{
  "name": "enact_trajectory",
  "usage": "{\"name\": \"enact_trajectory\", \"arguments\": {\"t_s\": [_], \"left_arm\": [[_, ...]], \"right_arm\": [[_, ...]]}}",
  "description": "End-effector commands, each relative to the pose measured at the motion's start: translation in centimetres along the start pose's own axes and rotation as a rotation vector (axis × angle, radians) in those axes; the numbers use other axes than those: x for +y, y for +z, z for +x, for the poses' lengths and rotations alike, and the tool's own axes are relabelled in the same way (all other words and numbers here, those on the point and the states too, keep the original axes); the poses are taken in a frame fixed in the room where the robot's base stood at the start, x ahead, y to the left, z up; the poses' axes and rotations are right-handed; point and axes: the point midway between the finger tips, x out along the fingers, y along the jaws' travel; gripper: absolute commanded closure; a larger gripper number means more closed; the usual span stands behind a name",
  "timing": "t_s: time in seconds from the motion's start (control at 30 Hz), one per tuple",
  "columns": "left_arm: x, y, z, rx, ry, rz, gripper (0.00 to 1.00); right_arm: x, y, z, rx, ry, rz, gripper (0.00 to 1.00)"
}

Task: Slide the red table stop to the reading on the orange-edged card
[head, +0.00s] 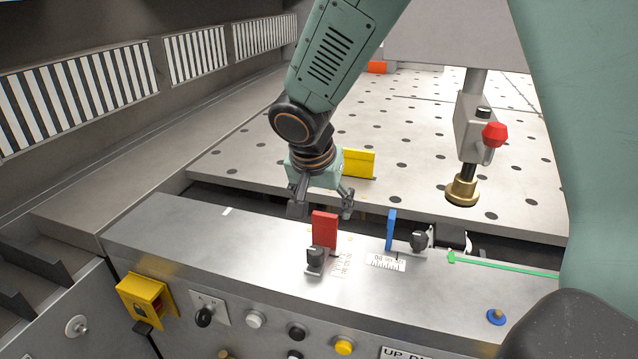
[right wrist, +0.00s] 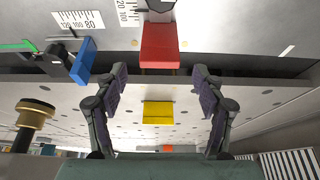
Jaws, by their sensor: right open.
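The red table stop (head: 324,228) stands upright on the metal front ledge, with a black knob (head: 315,256) at its near side. A white printed scale (head: 341,265) lies beside that knob; its reading is too small to tell. My right gripper (head: 322,207) is open and empty, just behind and above the red stop. In the right wrist view the red stop (right wrist: 160,45) shows ahead of the two spread fingers (right wrist: 159,77), centred between them and apart from both. I cannot make out an orange-edged card. My left gripper is not in view.
A blue stop (head: 391,230) with its own knob and scale (head: 386,263) stands to the right. A yellow block (head: 359,163) sits on the perforated table behind the gripper. A brass-footed post with a red knob (head: 494,134) hangs at right. The ledge left of the red stop is clear.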

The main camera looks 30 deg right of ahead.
Motion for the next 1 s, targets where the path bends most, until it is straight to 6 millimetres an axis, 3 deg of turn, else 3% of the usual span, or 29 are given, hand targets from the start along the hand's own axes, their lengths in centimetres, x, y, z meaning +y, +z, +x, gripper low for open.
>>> {"name": "enact_trajectory", "arguments": {"t_s": [0.2, 0.43, 0.6, 1.0], "left_arm": [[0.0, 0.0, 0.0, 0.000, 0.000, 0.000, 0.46], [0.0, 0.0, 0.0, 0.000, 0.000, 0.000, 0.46], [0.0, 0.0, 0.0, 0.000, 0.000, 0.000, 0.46], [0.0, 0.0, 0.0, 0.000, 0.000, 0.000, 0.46]], "right_arm": [[0.0, -0.1, -4.8, 0.006, -0.002, 0.001, 0.30], [0.0, -0.1, -8.4, 0.004, -0.002, 0.001, 0.30], [0.0, 0.0, -9.5, 0.001, -0.001, 0.000, 0.30], [0.0, 0.0, -9.6, 0.000, 0.000, 0.000, 0.30]]}}
